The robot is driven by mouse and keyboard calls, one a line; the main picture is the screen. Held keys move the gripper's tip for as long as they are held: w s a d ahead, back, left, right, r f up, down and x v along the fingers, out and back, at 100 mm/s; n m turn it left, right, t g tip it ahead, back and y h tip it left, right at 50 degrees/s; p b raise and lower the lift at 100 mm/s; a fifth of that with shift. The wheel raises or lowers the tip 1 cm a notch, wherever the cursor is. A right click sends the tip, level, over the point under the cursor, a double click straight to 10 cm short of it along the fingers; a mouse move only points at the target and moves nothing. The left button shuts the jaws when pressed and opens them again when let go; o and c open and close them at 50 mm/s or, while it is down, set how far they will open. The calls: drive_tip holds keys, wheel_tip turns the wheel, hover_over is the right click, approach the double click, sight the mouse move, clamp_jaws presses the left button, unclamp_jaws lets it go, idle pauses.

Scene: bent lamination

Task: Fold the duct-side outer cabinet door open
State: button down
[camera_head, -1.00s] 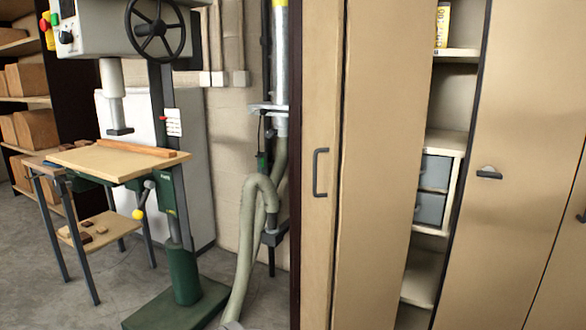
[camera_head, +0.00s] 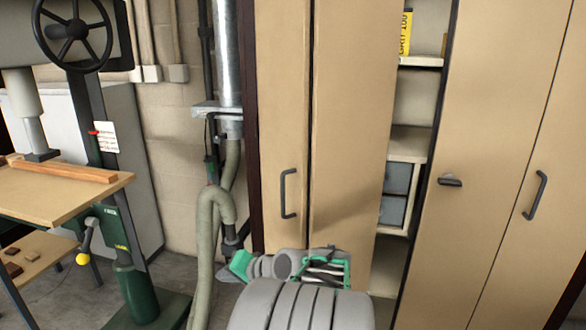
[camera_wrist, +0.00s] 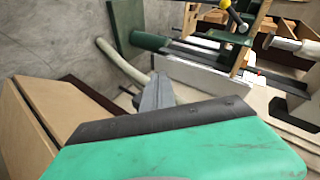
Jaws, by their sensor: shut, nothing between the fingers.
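The duct-side outer cabinet door (camera_head: 275,110) is the narrow tan panel at the left of the cabinet, with a dark bar handle (camera_head: 288,193). The adjoining tan panel (camera_head: 350,120) stands at an angle to it, with an opening to its right. My gripper (camera_head: 229,275) is low in front of the door, below and left of the handle, and apart from it. Its grey fingers (camera_wrist: 157,95) are shut and empty in the wrist view, beyond the green casing. Tan panels (camera_wrist: 50,115) show at the left there; no handle is visible in that view.
A grey hose (camera_head: 205,250) and a metal duct (camera_head: 228,60) run down just left of the door. A drill press (camera_head: 75,40) and a worktable (camera_head: 60,195) stand further left. Shelves and grey drawers (camera_head: 395,180) show in the opening. More closed doors (camera_head: 490,130) are at the right.

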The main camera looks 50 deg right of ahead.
drive_tip(key=s+d+r+m+t+h+p, duration=0.35)
drive_tip(key=s+d+r+m, duration=0.3)
drive_tip(key=d+r, duration=0.55)
drive_tip(key=m+t+h, duration=0.2)
drive_tip(key=m+h, duration=0.1)
approach(295, 190)
drive_tip(key=s+a+r, duration=0.2)
drive_tip(key=a, duration=0.1)
drive_tip(key=p+x, duration=0.1)
drive_tip(key=x, duration=0.8)
drive_tip(key=shift+w+d, duration=0.25)
drive_tip(key=shift+w, duration=0.1)
drive_tip(key=shift+p, duration=0.35)
